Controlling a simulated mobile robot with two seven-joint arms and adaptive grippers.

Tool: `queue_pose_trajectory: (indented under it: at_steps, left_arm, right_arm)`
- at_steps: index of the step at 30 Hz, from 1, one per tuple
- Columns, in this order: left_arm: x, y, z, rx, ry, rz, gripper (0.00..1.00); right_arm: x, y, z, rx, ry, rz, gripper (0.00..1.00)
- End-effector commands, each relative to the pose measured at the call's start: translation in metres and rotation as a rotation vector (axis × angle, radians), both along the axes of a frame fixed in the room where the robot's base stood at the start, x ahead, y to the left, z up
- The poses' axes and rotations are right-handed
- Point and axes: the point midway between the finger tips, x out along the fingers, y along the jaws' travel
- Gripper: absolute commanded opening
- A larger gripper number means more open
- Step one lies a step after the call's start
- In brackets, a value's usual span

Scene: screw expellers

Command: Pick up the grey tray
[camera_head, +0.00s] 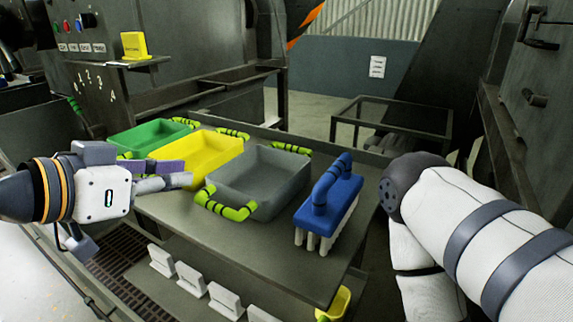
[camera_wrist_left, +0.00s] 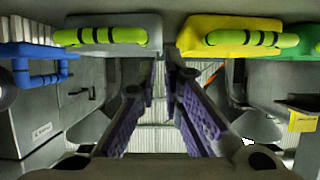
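The grey tray (camera_head: 262,172) sits on the dark grey table between a yellow tray and a blue brush. It is empty, with yellow-green black-banded handles at its near end (camera_head: 226,206) and far end. My left gripper (camera_head: 182,175) is left of the grey tray, in front of the yellow tray, apart from the near handle. Its purple-padded fingers are open with a narrow gap and nothing between them. In the left wrist view the grey tray (camera_wrist_left: 110,48) and its handle show at the upper left, beside the fingers (camera_wrist_left: 161,75). My right gripper is out of view.
The yellow tray (camera_head: 201,152) and a green tray (camera_head: 148,136) stand left of the grey tray. The blue brush (camera_head: 328,203) stands close on its right. White pieces (camera_head: 190,279) line a lower shelf in front. My right arm is at the right.

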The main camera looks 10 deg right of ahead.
Motion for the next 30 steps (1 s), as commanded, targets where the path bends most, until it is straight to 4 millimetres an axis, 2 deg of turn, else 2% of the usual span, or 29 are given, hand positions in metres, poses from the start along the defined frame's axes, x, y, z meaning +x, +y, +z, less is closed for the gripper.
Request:
queue_pose_trajectory:
  at_steps: [4, 9, 15, 21, 30]
  left_arm:
    - [0.005, -0.005, 0.004, 0.002, -0.016, -0.005, 0.08]
    - [0.028, -0.029, -0.012, 0.002, -0.014, -0.006, 0.08]
    - [0.046, -0.047, -0.024, 0.001, -0.012, -0.005, 0.08]
    - [0.073, -0.073, -0.043, 0.001, -0.008, -0.004, 0.08]
    - [0.078, -0.080, -0.040, 0.000, -0.017, -0.004, 0.08]
  right_arm:
    - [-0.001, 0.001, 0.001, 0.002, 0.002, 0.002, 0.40]
    - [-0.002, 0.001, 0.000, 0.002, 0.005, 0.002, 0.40]
    - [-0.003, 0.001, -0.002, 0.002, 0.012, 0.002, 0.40]
    - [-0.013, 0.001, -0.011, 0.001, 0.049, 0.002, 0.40]
    - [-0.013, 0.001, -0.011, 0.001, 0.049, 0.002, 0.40]
